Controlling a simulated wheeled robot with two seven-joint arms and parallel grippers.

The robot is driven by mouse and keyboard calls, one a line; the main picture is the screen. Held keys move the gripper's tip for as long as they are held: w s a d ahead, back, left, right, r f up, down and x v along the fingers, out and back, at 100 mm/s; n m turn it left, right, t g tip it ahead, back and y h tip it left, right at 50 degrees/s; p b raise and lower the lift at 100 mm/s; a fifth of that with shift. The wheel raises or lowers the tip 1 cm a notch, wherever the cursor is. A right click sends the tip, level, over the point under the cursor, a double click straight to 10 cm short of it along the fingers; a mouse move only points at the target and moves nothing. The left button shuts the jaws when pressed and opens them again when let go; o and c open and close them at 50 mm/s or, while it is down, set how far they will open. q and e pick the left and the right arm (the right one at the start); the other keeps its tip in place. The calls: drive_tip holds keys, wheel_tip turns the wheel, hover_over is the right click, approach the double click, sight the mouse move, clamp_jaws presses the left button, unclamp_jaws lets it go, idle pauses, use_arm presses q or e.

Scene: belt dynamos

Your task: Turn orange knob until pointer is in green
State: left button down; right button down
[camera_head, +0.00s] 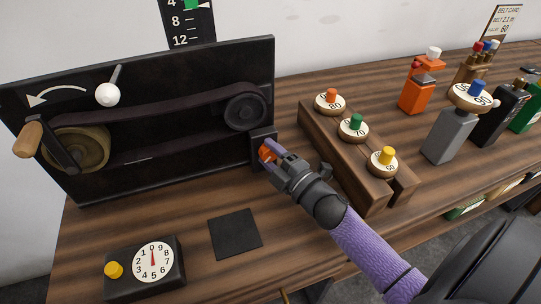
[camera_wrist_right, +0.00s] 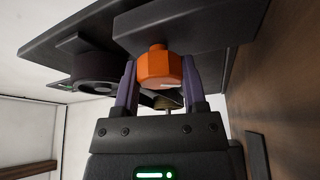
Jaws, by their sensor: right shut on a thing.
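The orange knob (camera_head: 264,152) sits at the lower right of the black belt panel (camera_head: 190,75), beside the small belt wheel. My right gripper (camera_head: 268,155) is shut on it. In the right wrist view the faceted orange knob (camera_wrist_right: 159,68) is between the two purple fingers of the right gripper (camera_wrist_right: 159,80). A black scale (camera_head: 186,24) above the panel shows 4, 8 and 12 and part of a green patch (camera_head: 190,4). Its top is cut off and I see no pointer on it. My left gripper is not in view.
A wooden rack (camera_head: 338,143) with three numbered pulleys stands right of my gripper. A counter box (camera_head: 172,265) with a white dial and a dark square pad (camera_head: 235,234) lie in front. Orange (camera_head: 415,96) and grey (camera_head: 449,134) blocks stand at right.

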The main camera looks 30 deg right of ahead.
drive_tip(key=shift+m, duration=0.4)
drive_tip(key=shift+c, duration=0.7)
unclamp_jaws()
